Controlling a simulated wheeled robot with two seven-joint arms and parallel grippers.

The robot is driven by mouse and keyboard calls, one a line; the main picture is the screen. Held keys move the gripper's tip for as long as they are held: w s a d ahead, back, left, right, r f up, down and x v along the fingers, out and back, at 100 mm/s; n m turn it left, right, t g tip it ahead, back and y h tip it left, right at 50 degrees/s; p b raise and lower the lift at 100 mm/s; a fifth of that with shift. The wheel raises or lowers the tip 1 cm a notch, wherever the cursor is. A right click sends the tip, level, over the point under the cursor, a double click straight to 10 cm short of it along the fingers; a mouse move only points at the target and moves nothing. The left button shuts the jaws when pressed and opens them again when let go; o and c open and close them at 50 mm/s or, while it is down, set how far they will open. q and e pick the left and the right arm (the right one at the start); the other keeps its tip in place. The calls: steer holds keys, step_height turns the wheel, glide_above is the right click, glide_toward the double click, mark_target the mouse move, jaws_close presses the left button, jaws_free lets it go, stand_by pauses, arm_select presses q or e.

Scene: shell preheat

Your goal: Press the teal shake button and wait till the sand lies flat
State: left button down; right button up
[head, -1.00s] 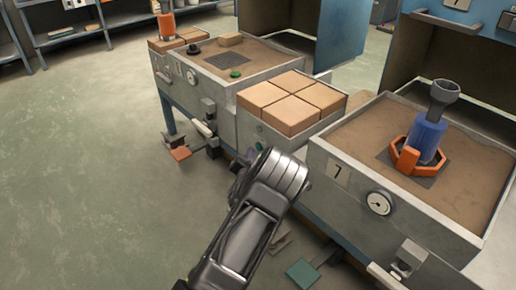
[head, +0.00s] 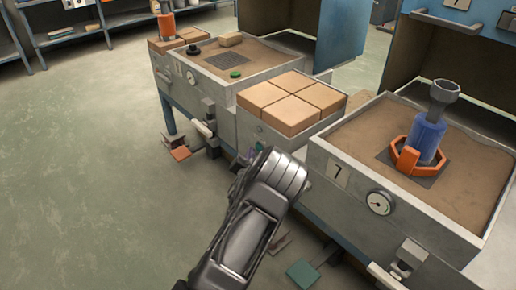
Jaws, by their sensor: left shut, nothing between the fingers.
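My left gripper (head: 244,163) is in front of the grey bench below the tan blocks, its fingers shut and partly hidden by my own wrist. A small teal patch (head: 259,145), which may be the shake button, shows on the bench front right beside the gripper. It is mostly hidden, and I cannot tell whether the fingers touch it. Brown sand (head: 360,133) fills the near box marked 7 (head: 335,172), around a blue cylinder (head: 428,137) in an orange ring (head: 404,160). The sand surface looks slightly uneven. My right gripper is not in view.
Four-sided tan blocks (head: 291,99) sit on the bench between the two sand boxes. A teal pedal (head: 303,273) is near the floor. Open floor lies at left.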

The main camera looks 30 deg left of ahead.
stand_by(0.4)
arm_select(q)
steer(key=shift+w+d+b, duration=0.15)
steer(key=shift+w+b, duration=0.2)
steer(key=shift+w, duration=0.1)
steer(key=shift+w+d+b, duration=0.1)
steer(key=shift+w+b, duration=0.2)
steer(key=shift+w, duration=0.1)
stand_by(0.6)
stand_by(0.3)
steer(key=shift+s+a, duration=0.2)
steer(key=shift+s, duration=0.6)
steer(key=shift+s+a+p, duration=0.2)
steer(key=shift+s+a, duration=0.05)
steer(key=shift+s, duration=0.55)
steer(key=shift+s+a+p, duration=0.25)
steer(key=shift+s, duration=0.55)
steer(key=shift+s+a+p, duration=0.2)
steer(key=shift+s+a, duration=0.05)
steer(key=shift+s, duration=0.55)
